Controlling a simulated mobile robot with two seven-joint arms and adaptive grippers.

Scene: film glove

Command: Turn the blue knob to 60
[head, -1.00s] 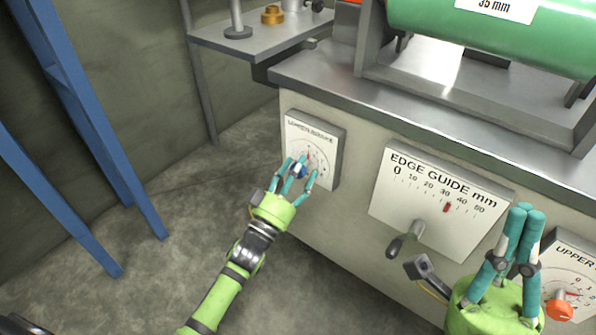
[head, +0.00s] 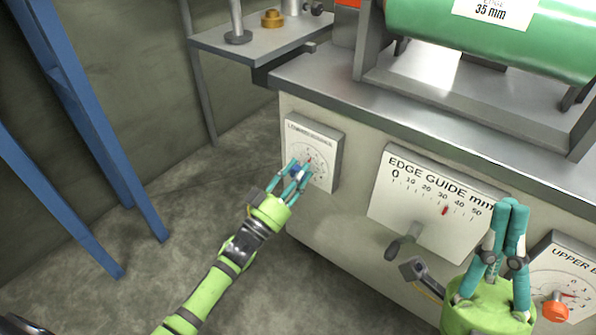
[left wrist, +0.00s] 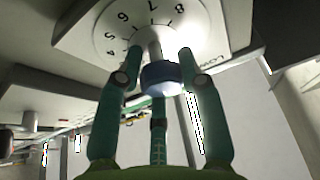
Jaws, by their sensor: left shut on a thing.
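The blue knob (left wrist: 161,78) sits on a shaft in front of a white numbered dial (left wrist: 112,36) in the left wrist view. In the head view the blue knob (head: 296,170) is partly hidden by my fingers, in front of the white dial panel (head: 318,137) on the machine's left end. My left gripper (head: 295,176) has its teal fingers around the knob and is shut on it. The dial's pointer setting is too small to read. My right gripper (head: 513,207) is at the lower right with its fingertips together, in front of the machine.
The edge guide panel (head: 462,216) with a red marker and a dark handle (head: 398,246) is right of the knob. An orange knob (head: 556,311) is at the far right. Blue posts (head: 75,110) stand at the left. The floor between is clear.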

